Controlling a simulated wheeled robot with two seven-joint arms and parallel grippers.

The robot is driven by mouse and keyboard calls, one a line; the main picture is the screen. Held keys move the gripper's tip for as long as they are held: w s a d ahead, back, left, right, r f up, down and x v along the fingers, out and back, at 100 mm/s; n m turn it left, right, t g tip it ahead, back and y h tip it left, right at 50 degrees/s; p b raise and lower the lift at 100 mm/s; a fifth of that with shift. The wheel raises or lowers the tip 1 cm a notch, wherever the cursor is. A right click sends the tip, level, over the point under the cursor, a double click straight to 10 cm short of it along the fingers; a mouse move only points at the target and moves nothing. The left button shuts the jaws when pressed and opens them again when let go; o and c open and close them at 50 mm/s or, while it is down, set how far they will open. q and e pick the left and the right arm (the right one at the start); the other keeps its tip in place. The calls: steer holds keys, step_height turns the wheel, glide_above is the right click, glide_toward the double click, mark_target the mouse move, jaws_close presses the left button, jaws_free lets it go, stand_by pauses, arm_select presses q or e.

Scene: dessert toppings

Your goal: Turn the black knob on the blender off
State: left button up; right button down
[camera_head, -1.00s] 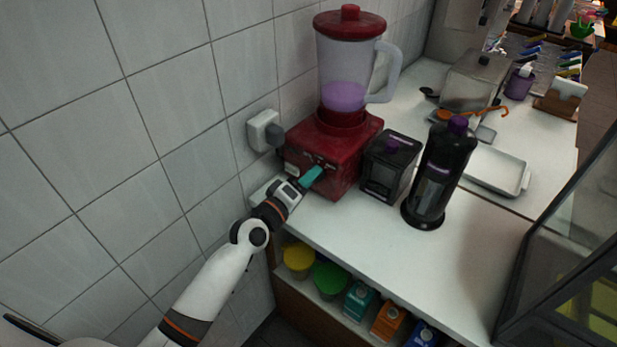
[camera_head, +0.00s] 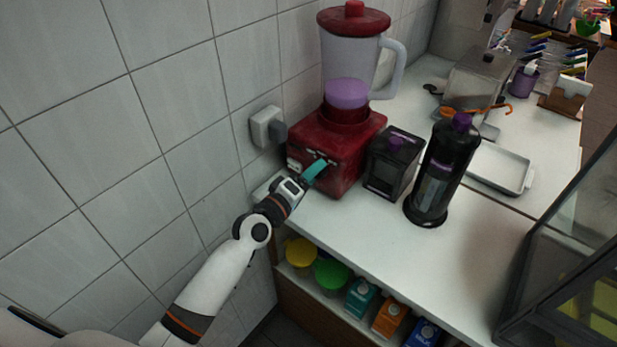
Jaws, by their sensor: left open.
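The red blender (camera_head: 340,148) stands on the white counter against the tiled wall. Its clear jug (camera_head: 349,68) has a red lid and purple contents at the bottom. My left gripper (camera_head: 314,170) is at the blender's front panel, its teal fingers close against it. The fingers are open, but the gap is too small to see clearly. The black knob is hidden behind the fingers or too small to make out. My right gripper is not in view.
A black box (camera_head: 392,163) and a dark bottle in a stand (camera_head: 440,170) are right of the blender. A wall socket with a plug (camera_head: 267,128) is at its left. Tubs and cartons (camera_head: 361,297) fill the shelf below.

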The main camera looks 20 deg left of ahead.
arm_select(q)
steer(key=b+v, duration=0.1)
steer(key=v, duration=1.1)
steer(key=shift+b, duration=0.3)
steer(key=s+a+f+m+g+y, duration=0.1)
steer(key=a+f+m+g+y, duration=0.2)
steer(key=f, duration=1.7)
steer(key=s+a+f+m+g+y, duration=0.1)
steer(key=s+f+g, duration=0.2)
steer(key=s+f, duration=0.35)
steer(key=s+f+m+g+y, duration=0.1)
steer(key=s+f+g, duration=0.15)
steer(key=f, duration=0.75)
steer(key=s+f+m+g, duration=0.2)
steer(key=s+f, duration=0.4)
steer(key=s, duration=0.3)
steer(key=s+d+f+m+g, duration=0.1)
steer(key=s+f+m+g, duration=0.1)
steer(key=s+f, duration=0.4)
steer(key=s+d+f+m+g+y, duration=0.1)
steer(key=s+f+m+g, duration=0.2)
steer(key=s, duration=1.1)
step_height(320, 180, down, 3)
steer(key=shift+s+r, duration=0.1)
steer(key=shift+s, duration=0.05)
